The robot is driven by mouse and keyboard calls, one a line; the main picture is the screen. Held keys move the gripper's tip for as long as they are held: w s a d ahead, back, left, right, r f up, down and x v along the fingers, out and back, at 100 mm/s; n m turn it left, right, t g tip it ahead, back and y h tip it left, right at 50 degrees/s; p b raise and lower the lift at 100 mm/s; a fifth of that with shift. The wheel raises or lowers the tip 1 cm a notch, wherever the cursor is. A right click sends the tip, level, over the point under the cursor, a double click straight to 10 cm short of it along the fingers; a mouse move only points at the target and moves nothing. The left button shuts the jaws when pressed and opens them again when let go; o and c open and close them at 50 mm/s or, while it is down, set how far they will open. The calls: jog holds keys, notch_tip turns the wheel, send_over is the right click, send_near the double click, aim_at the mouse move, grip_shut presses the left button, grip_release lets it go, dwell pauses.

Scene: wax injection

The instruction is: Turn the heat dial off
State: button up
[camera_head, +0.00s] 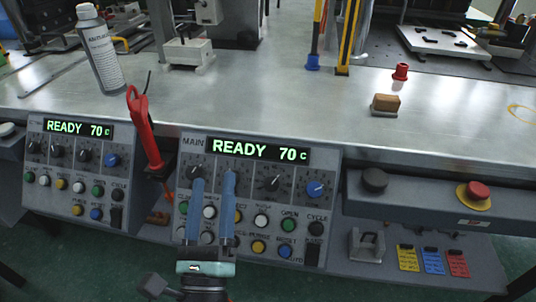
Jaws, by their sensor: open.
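The MAIN control panel (330,165) faces me and its green display (258,150) reads READY 70 C. Below the display is a row of dials: a dark one at the left (193,171), a dark one right of the middle (271,184) and a blue one at the right (315,189). My right finger covers much of the space between the two dark dials. The small labels are too blurred to tell which is the heat dial. My gripper (214,178) is open and empty, its two blue fingers in front of the panel's left part; contact cannot be told.
A second panel (30,125) at the left also reads READY 70 C. A red-handled tool (142,125) stands between the panels. Below the dials are coloured buttons. A spray can (101,50), brown block (385,104) and red cap (401,72) stand on the metal bench (270,95).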

aim_at(271, 187)
jog(key=s+d+f+m+g+h+p, duration=0.45)
jog(key=s+f+m+g+p, duration=0.2)
jog(key=m+p, duration=0.4)
jog(key=shift+t+y, duration=0.25)
jog(key=shift+t, duration=0.1)
jog(key=x, duration=1.2)
jog(key=shift+w+d+f, duration=0.15)
jog(key=shift+d+f, duration=0.05)
grip_shut()
